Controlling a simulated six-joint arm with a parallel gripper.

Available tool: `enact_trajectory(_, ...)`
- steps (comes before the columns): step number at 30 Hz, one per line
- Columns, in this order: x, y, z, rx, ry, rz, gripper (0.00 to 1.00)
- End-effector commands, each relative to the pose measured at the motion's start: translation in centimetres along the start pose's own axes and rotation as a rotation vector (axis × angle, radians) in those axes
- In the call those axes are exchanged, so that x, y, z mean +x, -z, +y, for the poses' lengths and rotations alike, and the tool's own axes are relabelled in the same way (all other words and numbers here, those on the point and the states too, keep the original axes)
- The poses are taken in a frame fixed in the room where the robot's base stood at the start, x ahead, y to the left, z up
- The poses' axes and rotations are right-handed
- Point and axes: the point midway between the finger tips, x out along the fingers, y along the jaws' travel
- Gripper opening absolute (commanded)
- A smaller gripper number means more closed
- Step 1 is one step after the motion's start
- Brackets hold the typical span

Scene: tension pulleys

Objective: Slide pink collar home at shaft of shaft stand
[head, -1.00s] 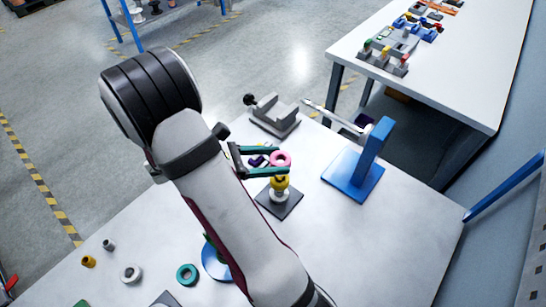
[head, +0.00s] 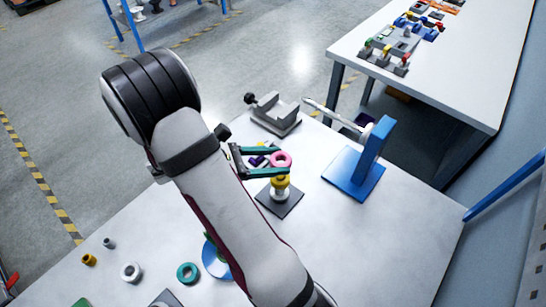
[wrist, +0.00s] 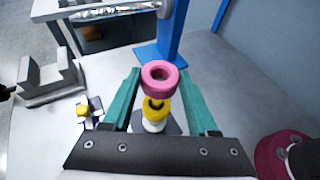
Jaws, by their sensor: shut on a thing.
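My gripper (head: 276,160) is shut on the pink collar (head: 281,159), holding it between the green fingertips. In the wrist view the collar (wrist: 160,77) sits between the tips with its hole facing the camera. The blue shaft stand (head: 352,175) is to the right of my gripper in the head view. Its pale shaft (head: 325,111) sticks out leftward from the upright. The collar is apart from this shaft. The stand's blue upright (wrist: 172,35) shows beyond the collar in the wrist view.
A post with yellow and white pieces (head: 280,183) on a dark base stands just below my gripper. A grey V-shaped block (head: 273,116) is behind.

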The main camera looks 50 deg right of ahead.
Motion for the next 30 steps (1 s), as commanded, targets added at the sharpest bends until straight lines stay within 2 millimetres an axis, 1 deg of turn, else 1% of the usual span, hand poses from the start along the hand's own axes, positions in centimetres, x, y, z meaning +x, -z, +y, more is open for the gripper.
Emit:
enact_trajectory(18, 0.8, 2.0, 0.0, -0.001, 0.001, -0.001, 0.05)
enact_trajectory(30, 0.9, 2.1, 0.0, 0.0, 0.0, 0.0, 0.05)
